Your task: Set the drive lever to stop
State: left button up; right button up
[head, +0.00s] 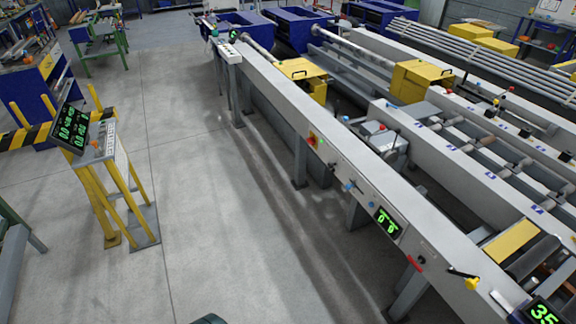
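Several small levers and knobs show on the grey runout table (290,108), and no label is readable that marks the drive lever. A short lever with a yellow knob (472,284) sticks out near the right end of the front beam. A red handle (415,263) sits on the beam's front face to its left. A black-knobbed lever (332,168) is farther up the same face. The stop position cannot be made out. Neither gripper can be made out; only a dark rounded piece shows at the bottom edge.
A green-lit display (387,222) and a red-and-yellow switch (311,139) sit on the beam. A yellow-framed console with a screen (74,129) stands on the left. The grey floor (230,235) between is clear.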

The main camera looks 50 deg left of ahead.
aim_at(330, 166)
jog(key=u, duration=1.25)
